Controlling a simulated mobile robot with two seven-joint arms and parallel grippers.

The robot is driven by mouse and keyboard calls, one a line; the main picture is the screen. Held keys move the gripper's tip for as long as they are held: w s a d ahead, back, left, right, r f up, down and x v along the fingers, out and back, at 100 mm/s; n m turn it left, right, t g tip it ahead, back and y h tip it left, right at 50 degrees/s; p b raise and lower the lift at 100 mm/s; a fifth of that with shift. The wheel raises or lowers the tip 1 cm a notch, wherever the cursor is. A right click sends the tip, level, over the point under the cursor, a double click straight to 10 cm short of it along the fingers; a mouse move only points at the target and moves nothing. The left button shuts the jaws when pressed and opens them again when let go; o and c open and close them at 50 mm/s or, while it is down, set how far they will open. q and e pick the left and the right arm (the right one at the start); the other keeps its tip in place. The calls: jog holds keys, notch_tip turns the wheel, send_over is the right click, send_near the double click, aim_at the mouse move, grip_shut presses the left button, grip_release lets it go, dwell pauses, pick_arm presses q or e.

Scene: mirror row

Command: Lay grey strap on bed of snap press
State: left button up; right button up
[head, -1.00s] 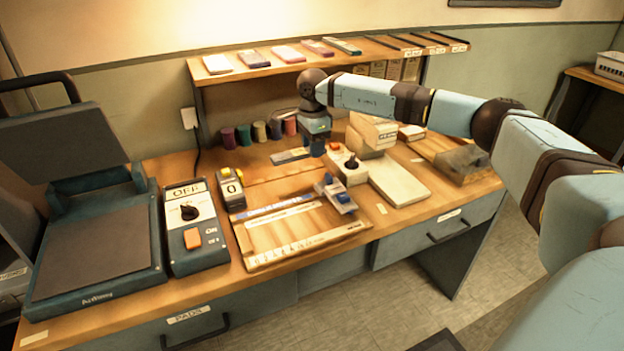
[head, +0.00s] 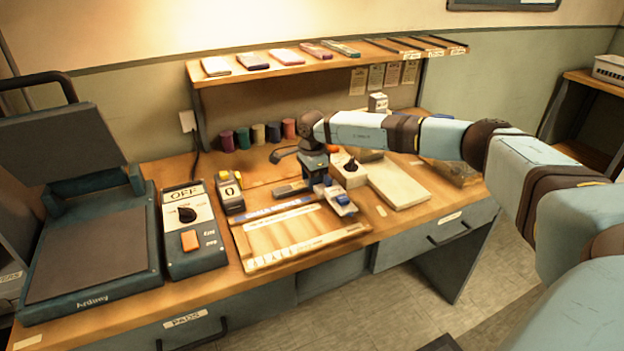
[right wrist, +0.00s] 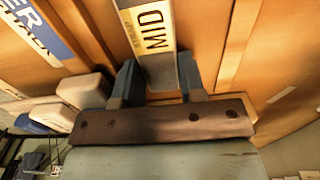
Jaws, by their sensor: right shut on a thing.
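My right gripper (head: 313,182) is shut on the grey strap (head: 290,188), which points left from the fingers low over the back of the board. In the right wrist view the strap (right wrist: 160,70) sits between both fingers (right wrist: 158,88), and a white label with yellow edges reading MID shows at its far part. I cannot tell whether it touches anything below. No label names the snap press. A large dark teal press (head: 95,258) with a raised lid and flat brown bed stands at the left. My left gripper is out of view.
A control box (head: 195,232) reading OFF stands beside the press. A small counter (head: 230,190) is next to it. A white and blue device (head: 342,204) sits right of my gripper.

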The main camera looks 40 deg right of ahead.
jog(key=shift+f, duration=0.15)
jog(key=o, duration=0.9)
jog(key=shift+o, duration=0.2)
